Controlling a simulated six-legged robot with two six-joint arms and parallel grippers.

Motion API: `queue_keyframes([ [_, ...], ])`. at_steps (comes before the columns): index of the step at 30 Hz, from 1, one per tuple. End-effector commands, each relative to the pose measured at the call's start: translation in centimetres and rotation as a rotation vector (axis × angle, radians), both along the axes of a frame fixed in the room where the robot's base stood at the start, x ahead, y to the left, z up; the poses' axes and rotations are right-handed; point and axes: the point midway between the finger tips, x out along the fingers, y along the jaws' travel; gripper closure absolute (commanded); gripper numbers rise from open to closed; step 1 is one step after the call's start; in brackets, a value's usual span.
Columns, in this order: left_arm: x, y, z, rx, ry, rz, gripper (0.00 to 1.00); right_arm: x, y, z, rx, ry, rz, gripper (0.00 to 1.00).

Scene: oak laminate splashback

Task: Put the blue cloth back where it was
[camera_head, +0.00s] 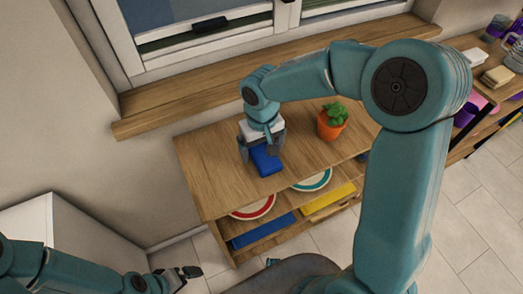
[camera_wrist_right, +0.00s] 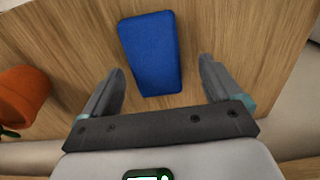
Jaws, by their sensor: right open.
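The blue cloth (camera_head: 266,160) is a folded block on the wooden top of a low shelf unit (camera_head: 205,165). In the right wrist view the cloth (camera_wrist_right: 151,50) lies flat on the wood, mostly beyond the fingertips, with its near end between them.
An orange pot with a green plant (camera_head: 331,124) stands right of the cloth. Below the top are a red-rimmed plate (camera_head: 254,209), a teal-rimmed plate (camera_head: 313,181), a blue item (camera_head: 262,231) and a yellow item (camera_head: 328,200). A window sill (camera_head: 170,119) runs behind.

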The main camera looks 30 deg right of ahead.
Motion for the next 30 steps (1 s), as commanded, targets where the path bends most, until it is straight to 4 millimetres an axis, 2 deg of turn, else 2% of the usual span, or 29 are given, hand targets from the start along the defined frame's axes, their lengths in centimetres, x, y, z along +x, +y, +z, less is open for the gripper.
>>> queue_keyframes([
  [1,0.0,0.0,0.1,0.000,0.000,0.000,0.00,0.1,0.1,1.4,0.001,-0.007,0.000,0.08],
  [6,0.0,0.0,0.4,0.000,0.000,0.000,0.00,0.1,0.1,5.5,0.001,-0.006,0.001,0.08],
  [12,0.0,0.0,0.6,0.000,0.000,0.000,0.00,0.0,0.1,8.6,0.001,-0.003,0.001,0.08],
  [17,0.0,0.0,0.6,0.000,0.000,0.000,0.00,-0.1,0.0,9.4,0.000,-0.001,0.001,0.08],
  [30,0.0,0.0,0.6,0.000,0.000,0.000,0.00,-0.1,0.0,9.4,0.000,0.000,0.001,0.08],
])
